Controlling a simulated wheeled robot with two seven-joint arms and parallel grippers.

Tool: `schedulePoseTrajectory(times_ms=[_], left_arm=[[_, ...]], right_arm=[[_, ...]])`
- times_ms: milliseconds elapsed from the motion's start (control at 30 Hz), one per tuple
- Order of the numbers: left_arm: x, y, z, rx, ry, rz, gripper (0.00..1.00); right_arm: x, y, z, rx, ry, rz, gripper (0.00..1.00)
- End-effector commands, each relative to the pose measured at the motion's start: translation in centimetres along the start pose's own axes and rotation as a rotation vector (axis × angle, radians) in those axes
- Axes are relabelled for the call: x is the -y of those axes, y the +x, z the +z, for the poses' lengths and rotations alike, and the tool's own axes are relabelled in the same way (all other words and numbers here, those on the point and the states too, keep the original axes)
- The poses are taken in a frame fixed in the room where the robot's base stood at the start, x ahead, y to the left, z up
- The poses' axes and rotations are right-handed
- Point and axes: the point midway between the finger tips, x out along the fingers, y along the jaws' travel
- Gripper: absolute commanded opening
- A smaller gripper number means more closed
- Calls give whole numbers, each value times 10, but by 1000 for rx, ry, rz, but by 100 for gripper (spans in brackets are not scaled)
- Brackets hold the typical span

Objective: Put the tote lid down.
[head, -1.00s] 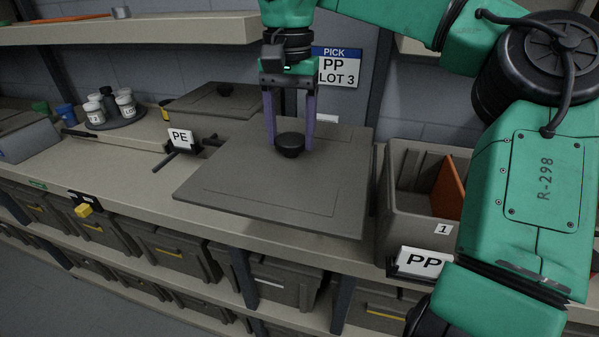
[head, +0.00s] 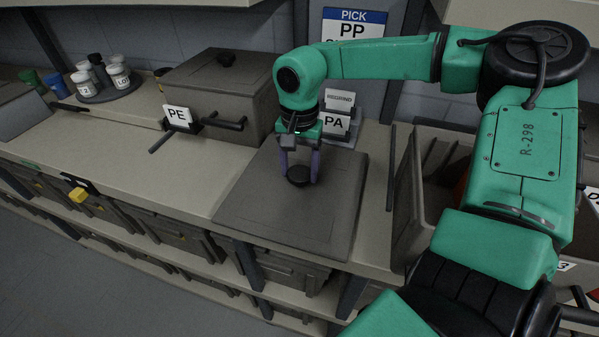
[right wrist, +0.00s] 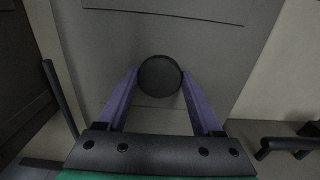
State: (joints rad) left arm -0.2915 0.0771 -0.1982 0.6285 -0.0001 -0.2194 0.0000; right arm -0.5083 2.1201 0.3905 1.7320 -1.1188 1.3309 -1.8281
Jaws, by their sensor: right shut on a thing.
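The grey tote lid (head: 255,197) lies level at the counter's front edge, between the PE tote and an open tote. I cannot tell whether it touches the counter. My right gripper (head: 299,179) points down over it, shut on its round black knob (right wrist: 160,76). In the right wrist view both purple fingers (right wrist: 160,88) flank the knob, and the flat lid (right wrist: 105,55) spreads around it. My left gripper is out of view.
A lidded tote with a PE card (head: 177,115) and black handles stands behind left. An open tote (head: 408,205) stands close on the right. A PA card (head: 335,123) is behind the lid. White-capped jars (head: 118,76) stand at the back left. The left counter (head: 110,150) is clear.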

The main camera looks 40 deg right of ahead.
Motion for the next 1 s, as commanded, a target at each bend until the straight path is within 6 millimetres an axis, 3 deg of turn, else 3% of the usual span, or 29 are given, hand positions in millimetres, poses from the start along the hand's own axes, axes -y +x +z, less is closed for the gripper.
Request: schedulePoseTrajectory(times_ms=[133,300,333,400,767,867,1000], left_arm=[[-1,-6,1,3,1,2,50],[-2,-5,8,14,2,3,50],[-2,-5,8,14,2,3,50],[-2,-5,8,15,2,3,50],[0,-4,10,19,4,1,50],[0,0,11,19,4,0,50],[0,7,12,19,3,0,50]], right_arm=[[0,23,0,2,1,3,0],[0,25,0,-1,0,0,0],[0,26,0,-1,0,1,71],[0,25,0,-1,0,1,97],[0,21,-1,-2,1,0,97],[1,8,-1,-5,1,-2,97],[1,-29,-1,-7,1,-4,97]])
